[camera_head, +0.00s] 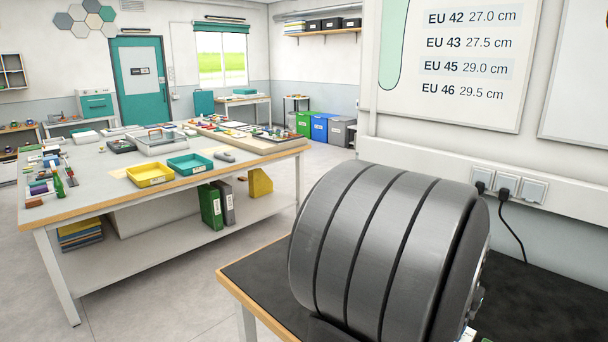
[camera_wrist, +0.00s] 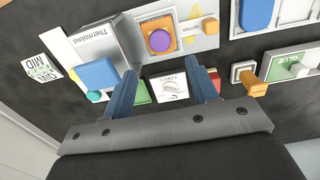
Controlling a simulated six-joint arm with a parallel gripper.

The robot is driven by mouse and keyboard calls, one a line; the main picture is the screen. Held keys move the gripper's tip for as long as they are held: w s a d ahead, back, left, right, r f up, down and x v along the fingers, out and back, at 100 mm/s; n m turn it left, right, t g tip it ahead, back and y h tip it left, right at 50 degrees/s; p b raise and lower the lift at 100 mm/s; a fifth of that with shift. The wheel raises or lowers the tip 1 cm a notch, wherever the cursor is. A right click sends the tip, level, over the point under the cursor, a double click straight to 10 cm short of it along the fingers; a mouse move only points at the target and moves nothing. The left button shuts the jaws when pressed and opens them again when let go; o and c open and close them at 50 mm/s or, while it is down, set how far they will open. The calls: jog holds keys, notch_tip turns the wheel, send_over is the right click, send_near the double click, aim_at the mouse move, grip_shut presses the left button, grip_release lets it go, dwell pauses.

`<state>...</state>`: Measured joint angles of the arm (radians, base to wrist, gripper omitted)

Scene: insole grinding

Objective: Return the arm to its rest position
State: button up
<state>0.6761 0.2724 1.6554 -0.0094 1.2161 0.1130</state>
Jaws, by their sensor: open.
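My gripper (camera_wrist: 164,72) shows in the wrist view, with two blue-grey fingers spread apart and nothing between them that I can see held. Beyond the fingertips lies a dark surface (camera_wrist: 25,25) with several devices on it. I cannot tell whether the fingers touch anything. My gripper does not show in the head view.
In the head view a large grey grooved cylinder (camera_head: 375,235) stands on a black-topped bench (camera_head: 262,275) at the right. A panel with a purple button (camera_wrist: 160,40) and an orange-handled switch (camera_wrist: 254,82) lie near the gripper. A workbench (camera_head: 95,185) with trays stands at the left.

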notch_tip(320, 180, down, 9)
jog(key=shift+s+r, duration=0.1)
jog(key=shift+r, duration=0.1)
notch_tip(320, 180, up, 10)
jog(key=s+d+f+m, duration=0.1)
jog(key=s+d+m, duration=0.25)
jog(key=s, duration=0.65)
jog(key=s+d+f+m, duration=0.1)
jog(key=s+d+m, duration=0.25)
jog(key=s, duration=0.65)
jog(key=s+d+f+m, duration=0.1)
jog(key=s+d+m, duration=0.1)
jog(key=s+d, duration=0.5)
jog(key=shift+w+a+f, duration=0.45)
jog(key=shift+w+f, duration=0.3)
jog(key=shift+w, duration=0.1)
jog(key=shift+w+a+f, duration=0.45)
jog(key=shift+w+f, duration=0.25)
jog(key=shift+w, duration=0.1)
jog(key=shift+o, duration=0.5)
